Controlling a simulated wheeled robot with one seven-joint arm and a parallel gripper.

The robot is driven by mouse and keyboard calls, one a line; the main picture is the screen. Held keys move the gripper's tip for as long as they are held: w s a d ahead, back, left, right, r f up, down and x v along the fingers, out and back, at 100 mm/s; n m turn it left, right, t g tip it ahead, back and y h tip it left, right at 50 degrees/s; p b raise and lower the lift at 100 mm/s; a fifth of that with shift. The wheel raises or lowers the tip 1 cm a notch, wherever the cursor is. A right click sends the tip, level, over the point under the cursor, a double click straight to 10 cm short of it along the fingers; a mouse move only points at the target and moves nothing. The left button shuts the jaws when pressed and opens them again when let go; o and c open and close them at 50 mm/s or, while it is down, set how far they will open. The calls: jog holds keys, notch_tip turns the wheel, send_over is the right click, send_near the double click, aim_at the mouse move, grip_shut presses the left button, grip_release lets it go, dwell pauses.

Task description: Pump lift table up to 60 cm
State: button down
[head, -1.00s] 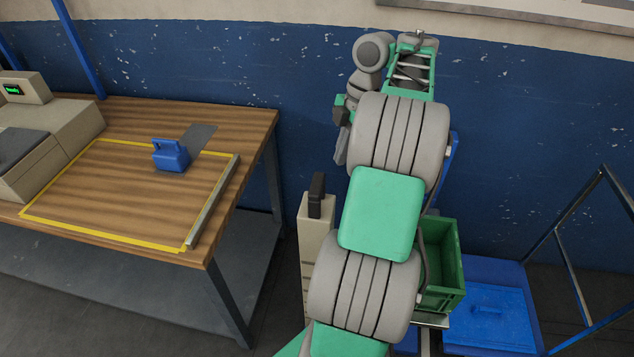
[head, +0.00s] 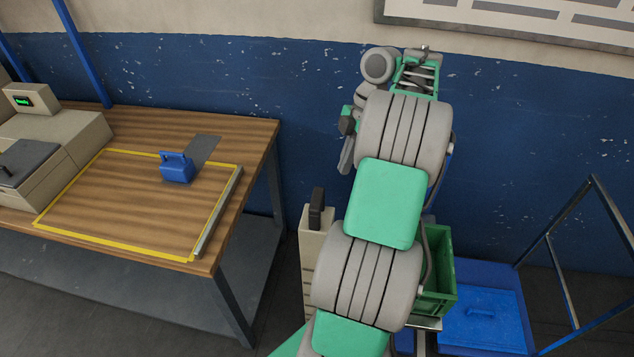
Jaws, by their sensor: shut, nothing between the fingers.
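A low blue platform (head: 515,348) with a blue tubular frame (head: 556,245) at its right stands at lower right in the head view. It looks like the lift table, but I cannot be sure. A flat blue lid or tray (head: 482,325) with a small handle lies on it. No pump pedal or height mark can be made out. My gripper (head: 346,158) hangs beyond my raised arm, in front of the blue wall, left of and apart from the platform. It is shut and empty, and partly hidden by my arm.
A green crate (head: 438,275) stands behind my arm. A beige case (head: 313,260) with a black handle is left of it. A wooden workbench (head: 120,215) at left holds a blue handled block (head: 176,170) and a beige machine (head: 65,140). Dark floor shows between bench and case.

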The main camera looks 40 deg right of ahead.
aim_at(318, 197)
jog(key=shift+w+a+f+n+t+y, duration=0.15)
jog(key=shift+w+a+f+t+y, duration=0.15)
jog(key=shift+w+a, duration=0.2)
jog(key=shift+w+a+f+n+t+y, duration=0.15)
jog(key=shift+w+a+f+t+y, duration=0.05)
jog(key=shift+w+a+f+y, duration=0.2)
jog(key=shift+w+f, duration=0.1)
jog(key=b+x, duration=0.5)
jog(key=shift+f, duration=0.25)
jog(key=shift+w+a+f+b, duration=0.1)
jog(key=shift+a+f+b, duration=0.25)
jog(key=shift+f+b, duration=0.35)
jog(key=shift+r, duration=0.2)
